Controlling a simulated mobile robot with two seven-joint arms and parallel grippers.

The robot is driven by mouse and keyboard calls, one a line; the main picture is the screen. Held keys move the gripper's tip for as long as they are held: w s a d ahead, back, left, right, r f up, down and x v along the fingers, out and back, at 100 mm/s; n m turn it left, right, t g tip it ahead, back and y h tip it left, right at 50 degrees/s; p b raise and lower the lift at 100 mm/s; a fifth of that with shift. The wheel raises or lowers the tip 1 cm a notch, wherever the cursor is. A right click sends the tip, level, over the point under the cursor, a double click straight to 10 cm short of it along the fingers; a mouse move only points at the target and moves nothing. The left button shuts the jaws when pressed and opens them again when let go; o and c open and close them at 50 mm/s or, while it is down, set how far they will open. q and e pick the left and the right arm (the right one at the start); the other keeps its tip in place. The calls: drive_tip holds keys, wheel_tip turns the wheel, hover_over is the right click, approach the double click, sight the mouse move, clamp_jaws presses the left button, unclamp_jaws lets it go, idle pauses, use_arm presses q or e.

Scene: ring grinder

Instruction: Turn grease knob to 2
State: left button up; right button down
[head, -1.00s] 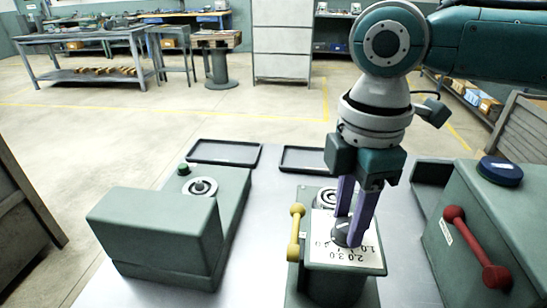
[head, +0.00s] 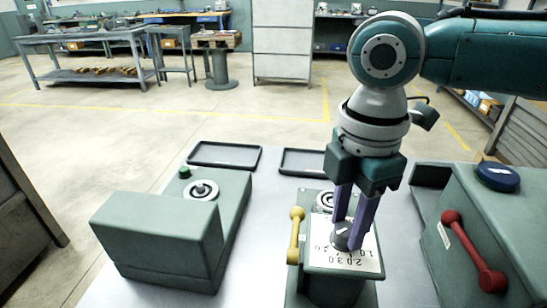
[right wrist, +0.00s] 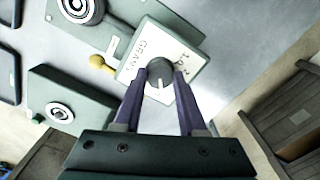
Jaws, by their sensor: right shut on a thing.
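The grease knob (head: 341,236) is a dark grey round knob with a white pointer line. It stands on a white dial plate (head: 365,262) with printed numbers, on top of a green machine (head: 334,287). My right gripper (head: 348,230) reaches down from above, its purple fingers shut on the knob. In the right wrist view the knob (right wrist: 160,72) sits between the fingertips, and its white line shows. Which number the line points to I cannot tell. My left gripper is not in view.
A yellow-handled lever (head: 296,235) stands just left of the dial. A green machine (head: 160,235) is at the left, and another with a red handle (head: 472,252) and blue cap (head: 497,177) at the right. Two black trays (head: 225,155) lie behind.

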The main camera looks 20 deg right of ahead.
drive_tip(key=n+p, duration=0.1)
drive_tip(key=n, duration=0.2)
drive_tip(key=shift+a+r+n+p, duration=0.1)
drive_tip(key=shift+r+n+p, duration=0.05)
drive_tip(key=shift+n+p, duration=0.2)
drive_tip(key=n+p, duration=0.1)
drive_tip(key=n, duration=0.2)
drive_tip(key=shift+n, duration=0.25)
drive_tip(key=n, duration=0.3)
drive_tip(key=shift+n, duration=1.9)
drive_tip(key=shift+c, duration=2.4)
unclamp_jaws()
